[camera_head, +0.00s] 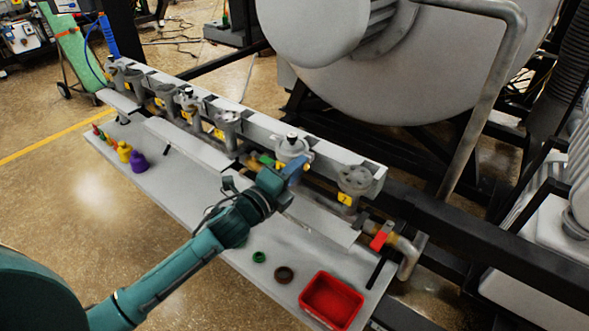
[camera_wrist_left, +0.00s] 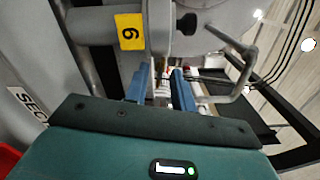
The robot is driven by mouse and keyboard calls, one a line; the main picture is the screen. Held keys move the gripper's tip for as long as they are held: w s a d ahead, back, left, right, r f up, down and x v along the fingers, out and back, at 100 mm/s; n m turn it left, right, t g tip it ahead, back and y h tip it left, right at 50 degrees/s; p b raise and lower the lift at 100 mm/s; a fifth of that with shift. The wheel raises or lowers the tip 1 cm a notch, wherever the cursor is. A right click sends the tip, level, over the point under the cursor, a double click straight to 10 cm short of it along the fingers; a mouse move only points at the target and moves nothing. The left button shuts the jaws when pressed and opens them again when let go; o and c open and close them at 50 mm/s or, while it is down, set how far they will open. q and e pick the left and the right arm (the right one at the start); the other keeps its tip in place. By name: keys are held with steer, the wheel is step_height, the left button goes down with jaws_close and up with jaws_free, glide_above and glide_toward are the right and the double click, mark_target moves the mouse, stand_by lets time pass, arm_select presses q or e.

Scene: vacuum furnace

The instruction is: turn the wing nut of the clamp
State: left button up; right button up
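My left gripper (camera_head: 298,174) reaches in from the left, with its blue fingers close beside a grey round valve fitting (camera_head: 293,150) on the long pipe. In the left wrist view the two blue fingers (camera_wrist_left: 160,90) stand apart, with a gap and background between them. A grey cylindrical body with a black knob (camera_wrist_left: 187,24) is just beyond the fingertips. I cannot clearly make out the clamp or its wing nut; the gripper and fittings may hide them. My right gripper is not in view.
A yellow tag marked 6 (camera_wrist_left: 130,31) hangs left of the fingers. The grey shelf (camera_head: 225,262) below bears a red bin (camera_head: 331,300), a green ring (camera_head: 259,257), a brown ring (camera_head: 284,275) and coloured pieces. A red-handled valve (camera_head: 380,238) is at the right.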

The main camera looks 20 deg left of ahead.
arm_select(q)
jaws_close()
steer(key=n+p, duration=0.1)
steer(key=n, duration=0.2)
steer(key=shift+o, duration=0.6)
jaws_free()
